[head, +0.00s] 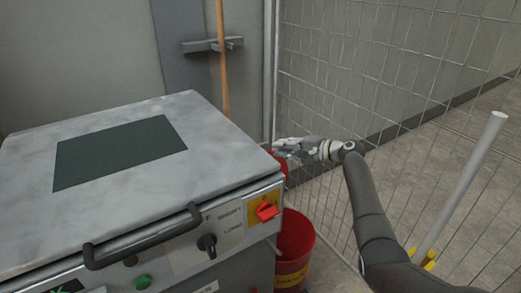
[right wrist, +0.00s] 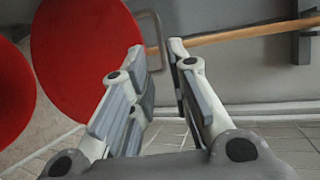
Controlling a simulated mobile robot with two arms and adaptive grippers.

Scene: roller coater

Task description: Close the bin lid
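The red bin (head: 295,243) stands on the floor just right of the machine, its top open in the head view. Its red lid shows as a narrow strip (head: 280,165), raised behind the machine's corner and mostly hidden. In the right wrist view the lid is a large red disc (right wrist: 85,55) at upper left, with a thin grey curved handle (right wrist: 157,40) at its right edge. My right gripper (head: 283,148) is beside the raised lid; in the wrist view its fingers (right wrist: 158,62) are apart, with the handle showing between the tips. Contact is unclear. My left gripper is out of view.
The grey machine (head: 215,150) with a black front handle (head: 140,240) and a red switch (head: 267,211) fills the left. A wire fence (head: 400,80) stands behind and right of my right arm. A wooden pole (head: 222,60) leans at the wall.

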